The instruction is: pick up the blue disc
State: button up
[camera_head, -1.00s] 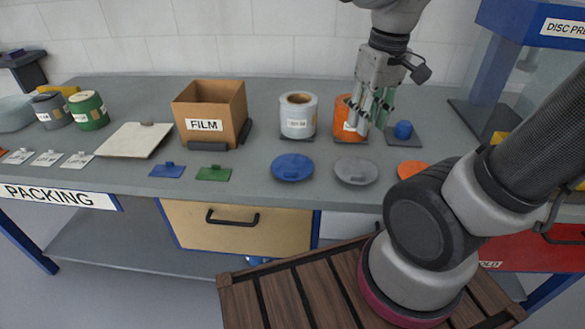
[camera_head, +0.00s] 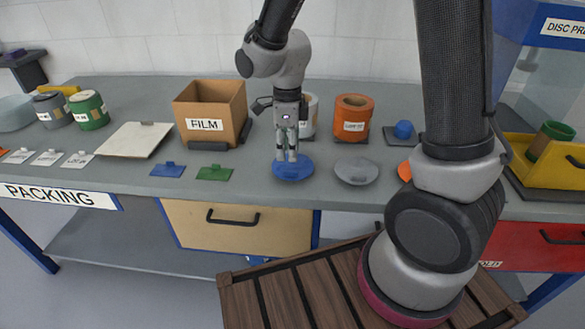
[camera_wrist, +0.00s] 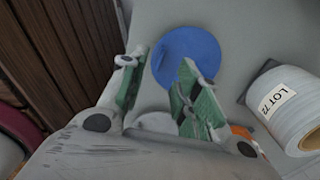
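The blue disc (camera_head: 293,172) lies flat on the grey table, in front of the white roll. In the wrist view the blue disc (camera_wrist: 187,52) shows whole or nearly so, just beyond my fingertips. My gripper (camera_head: 287,158) points down over the disc's back part, its fingertips overlapping the disc in the head view. In the wrist view my gripper (camera_wrist: 163,72) is open, with a clear gap between its green-padded fingers and nothing held. Whether the tips touch the disc or hover above it, I cannot tell.
A grey disc (camera_head: 356,170) lies right of the blue one, an orange disc (camera_head: 405,171) beyond it. The white roll (camera_head: 312,112) and orange roll (camera_head: 352,119) stand behind. The film box (camera_head: 181,120) stands back left. Green (camera_head: 214,173) and blue (camera_head: 167,170) tags lie left.

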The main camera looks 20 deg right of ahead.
aim_at(288, 168)
notch_tip(288, 168, down, 8)
jog(key=shift+w+r, duration=0.1)
jog(key=shift+r, duration=0.15)
grip_shut()
